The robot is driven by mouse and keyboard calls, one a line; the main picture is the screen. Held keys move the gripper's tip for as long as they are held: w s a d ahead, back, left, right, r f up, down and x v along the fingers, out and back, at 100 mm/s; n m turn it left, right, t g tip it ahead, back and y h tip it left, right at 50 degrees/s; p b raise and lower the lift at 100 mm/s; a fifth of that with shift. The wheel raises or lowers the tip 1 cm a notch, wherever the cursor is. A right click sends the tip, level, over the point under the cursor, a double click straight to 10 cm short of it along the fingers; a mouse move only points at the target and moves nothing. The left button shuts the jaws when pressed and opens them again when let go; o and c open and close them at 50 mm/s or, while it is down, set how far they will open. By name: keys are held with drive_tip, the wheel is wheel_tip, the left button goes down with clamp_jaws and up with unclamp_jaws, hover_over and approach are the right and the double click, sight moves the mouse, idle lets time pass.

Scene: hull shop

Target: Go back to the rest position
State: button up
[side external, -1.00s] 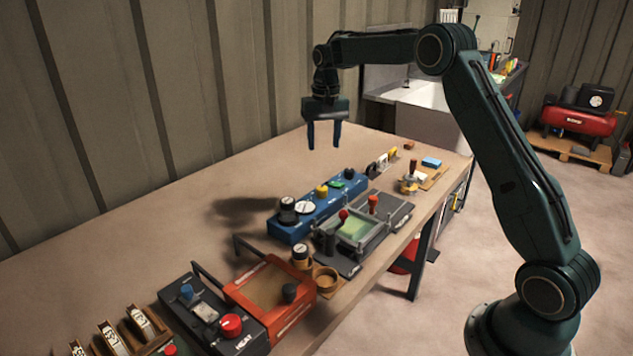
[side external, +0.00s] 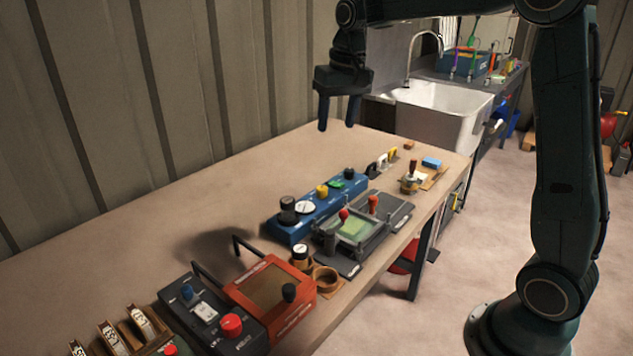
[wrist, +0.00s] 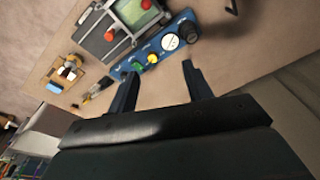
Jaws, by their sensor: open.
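My gripper (side external: 337,128) is open and empty, fingers pointing down, in the air above the far part of the workbench near the wall. In the wrist view my gripper (wrist: 160,88) shows two dark fingers spread apart with nothing between them. Beyond the fingertips is the blue box with knobs (wrist: 151,47), apart from them. In the side view the blue box (side external: 318,206) stands on the bench, below and in front of my gripper.
On the workbench (side external: 140,245) are a grey fixture with red-knobbed levers (side external: 355,228), an orange-red box (side external: 270,290) and a dark box with a red button (side external: 231,325). A white sink (side external: 440,98) stands behind the bench. The bench's left and far area is clear.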

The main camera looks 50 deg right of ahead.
drive_tip(key=s+a+r+n+t, duration=0.1)
drive_tip(key=s+a+r, duration=0.15)
drive_tip(key=s, duration=0.45)
drive_tip(key=s+a+r+n+t, duration=0.1)
drive_tip(key=s+a, duration=0.3)
drive_tip(key=s, duration=0.4)
drive_tip(key=s+a+f+n+t, duration=0.1)
drive_tip(key=s+f, duration=0.1)
drive_tip(key=s, duration=0.4)
drive_tip(key=s+a+f+n, duration=0.1)
drive_tip(key=s+f, duration=0.2)
drive_tip(key=s, duration=0.3)
drive_tip(key=shift+a+f+n+t, duration=0.25)
drive_tip(key=shift+a+n+t, duration=0.05)
drive_tip(key=shift+t, duration=0.1)
